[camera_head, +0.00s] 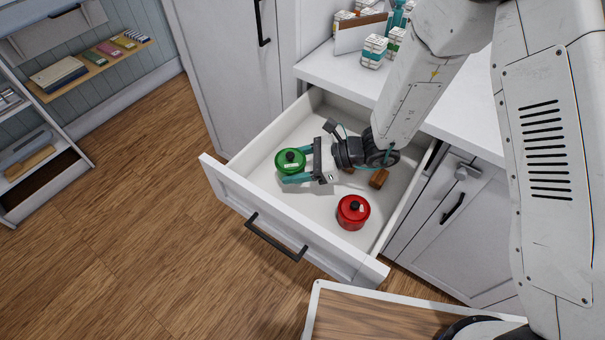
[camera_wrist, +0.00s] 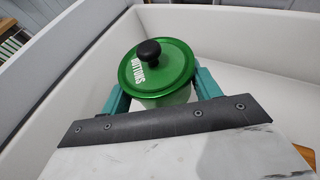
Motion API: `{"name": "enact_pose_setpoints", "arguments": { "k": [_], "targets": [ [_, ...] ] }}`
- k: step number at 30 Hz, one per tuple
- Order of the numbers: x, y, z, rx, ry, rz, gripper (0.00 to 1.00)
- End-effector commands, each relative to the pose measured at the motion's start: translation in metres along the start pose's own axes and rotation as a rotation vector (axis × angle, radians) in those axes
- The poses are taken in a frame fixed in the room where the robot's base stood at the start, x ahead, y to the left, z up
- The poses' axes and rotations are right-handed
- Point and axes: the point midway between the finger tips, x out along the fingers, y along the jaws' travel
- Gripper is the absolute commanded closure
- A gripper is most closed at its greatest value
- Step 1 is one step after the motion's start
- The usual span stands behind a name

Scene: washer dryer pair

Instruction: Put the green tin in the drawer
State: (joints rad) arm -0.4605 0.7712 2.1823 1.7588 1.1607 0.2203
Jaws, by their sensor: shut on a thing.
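The green tin (camera_head: 290,161) has a black knob on its lid and is inside the open white drawer (camera_head: 262,178), toward its left side. In the wrist view the green tin (camera_wrist: 156,68) shows a white label reading "BUTTONS". My gripper (camera_head: 291,166) is shut on the tin, with one teal finger on each side of it; the fingers also show in the wrist view (camera_wrist: 157,95). The tin looks upright. I cannot tell whether its base touches the drawer floor.
A red tin (camera_head: 353,212) stands in the drawer near the front right. Small brown wooden blocks (camera_head: 379,178) lie beneath my wrist. The counter (camera_head: 340,72) above holds several small containers. A wood-topped surface (camera_head: 360,318) stands in front of the drawer.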

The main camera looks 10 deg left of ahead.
Motion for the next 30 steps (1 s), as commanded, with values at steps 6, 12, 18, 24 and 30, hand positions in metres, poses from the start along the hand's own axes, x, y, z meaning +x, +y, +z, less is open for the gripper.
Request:
{"name": "enact_pose_setpoints", "arguments": {
  "k": [6, 12, 18, 24, 30],
  "targets": [
    [0.009, 0.0, -0.024, 0.002, 0.0, 0.0, 0.7],
    [0.017, -0.001, -0.044, -0.001, -0.001, 0.0, 0.7],
    [0.017, -0.002, -0.044, -0.002, -0.001, 0.0, 0.7],
    [0.018, -0.001, -0.047, -0.001, -0.001, 0.0, 0.32],
    [0.018, -0.001, -0.047, -0.002, -0.001, 0.0, 0.16]
  ]
}}
